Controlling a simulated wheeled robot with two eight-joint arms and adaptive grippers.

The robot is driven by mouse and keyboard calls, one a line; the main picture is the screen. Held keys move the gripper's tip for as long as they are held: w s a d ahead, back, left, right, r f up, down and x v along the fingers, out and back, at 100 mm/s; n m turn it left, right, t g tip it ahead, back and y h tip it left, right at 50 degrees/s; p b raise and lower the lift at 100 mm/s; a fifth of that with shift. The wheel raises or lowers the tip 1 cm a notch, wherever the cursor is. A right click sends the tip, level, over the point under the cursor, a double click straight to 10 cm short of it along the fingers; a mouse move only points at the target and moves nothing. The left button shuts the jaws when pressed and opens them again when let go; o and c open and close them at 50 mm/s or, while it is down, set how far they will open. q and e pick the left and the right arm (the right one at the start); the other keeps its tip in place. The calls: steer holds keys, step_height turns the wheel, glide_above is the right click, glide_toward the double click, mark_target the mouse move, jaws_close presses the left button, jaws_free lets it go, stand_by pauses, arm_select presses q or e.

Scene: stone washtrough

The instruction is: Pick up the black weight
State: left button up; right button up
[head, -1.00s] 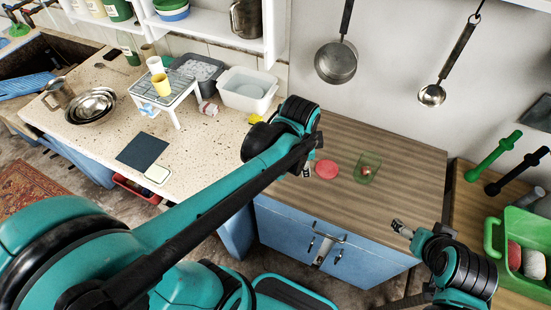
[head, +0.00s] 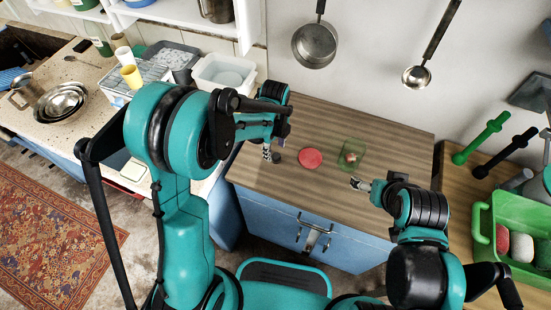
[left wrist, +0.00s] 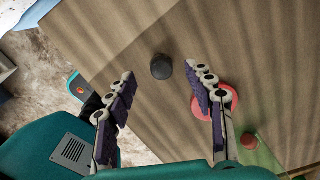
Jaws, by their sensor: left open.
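The black weight (head: 277,157) is a small dark round piece on the brown wooden counter, left of the red disc. In the left wrist view the weight (left wrist: 161,67) stands just beyond and between the fingertips, apart from both. My left gripper (head: 273,146) is open and empty, above the counter close to the weight. In the head view its fingers partly overlap the weight's surroundings. My right gripper (head: 360,184) hangs near the counter's front edge, right of the weight; its jaws are too small to read.
A red disc (head: 311,158) lies right of the weight. A green transparent tray (head: 351,155) with a small red item sits farther right. A green crate (head: 482,240) stands at the far right. The back of the wooden counter (head: 330,118) is clear.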

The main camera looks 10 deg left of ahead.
mark_target(275, 155)
arm_select(q)
step_height(275, 155, down, 3)
steer(key=shift+w+d+f+b, duration=0.1)
steer(key=shift+f+b, duration=0.05)
steer(key=shift+b, duration=0.3)
jaws_close()
